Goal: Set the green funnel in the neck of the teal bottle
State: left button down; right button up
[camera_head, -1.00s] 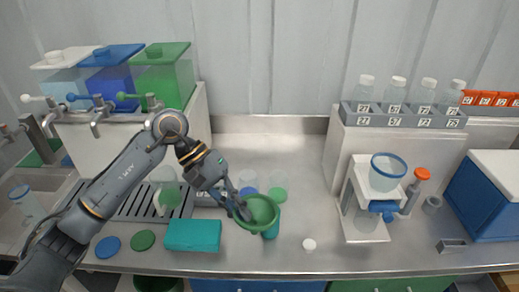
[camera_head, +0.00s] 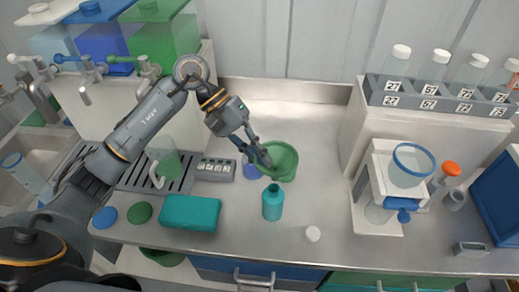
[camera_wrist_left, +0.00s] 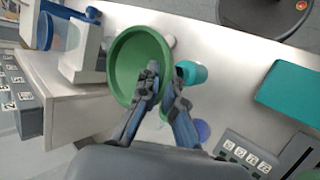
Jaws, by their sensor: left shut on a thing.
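The green funnel (camera_head: 284,160) is held by its rim in my left gripper (camera_head: 264,158), above the bench. In the left wrist view the wide mouth of the funnel (camera_wrist_left: 128,62) faces the camera, with the gripper (camera_wrist_left: 161,88) closed on its near edge. The teal bottle (camera_head: 272,204) stands upright on the bench, nearer the front edge than the funnel appears. In the left wrist view the bottle (camera_wrist_left: 193,72) shows just right of the funnel, partly hidden by a finger. The funnel's stem is hidden. My right gripper is not in view.
A teal box (camera_head: 190,213) lies left of the bottle. A white stand (camera_head: 378,228) with a blue-rimmed cup is farther right. Green and blue lids (camera_head: 140,213) lie at left. Bench behind the bottle is mostly clear.

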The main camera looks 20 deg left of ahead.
pick_arm(q)
jog(key=shift+w+f, duration=0.15)
jog(key=shift+f, duration=0.25)
notch_tip(320, 180, down, 7)
jog(key=b, duration=0.2)
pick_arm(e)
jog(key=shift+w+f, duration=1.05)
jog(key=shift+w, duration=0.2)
pick_arm(q)
jog(key=c, duration=1.4)
grip_release()
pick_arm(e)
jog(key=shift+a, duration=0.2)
pick_arm(q)
jog(key=v, duration=1.2)
jog(key=shift+r, duration=0.1)
